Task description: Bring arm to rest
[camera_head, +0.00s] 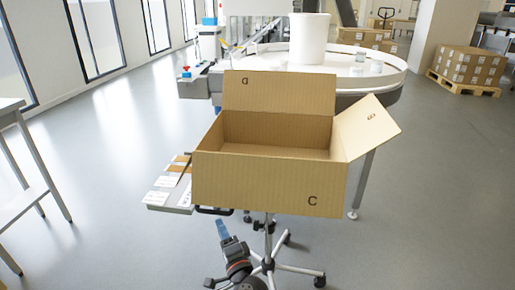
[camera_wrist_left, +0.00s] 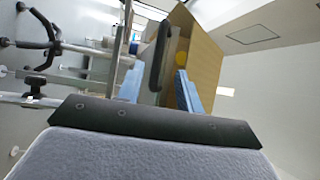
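My left gripper (camera_head: 223,230) is low in the head view, in front of and below the open cardboard box (camera_head: 265,182). In the left wrist view its two blue fingers (camera_wrist_left: 159,90) stand apart with nothing held between them. The box appears beyond them in that view (camera_wrist_left: 205,65), with a dark handle (camera_wrist_left: 160,50) in line with the gap. My right gripper is not in view.
The box rests on a wheeled stand (camera_head: 268,250) with a side shelf (camera_head: 160,197) holding papers. A round white table (camera_head: 345,82) with a large white tub (camera_head: 308,38) stands behind. A grey table (camera_head: 20,130) is at left. Open floor surrounds the stand.

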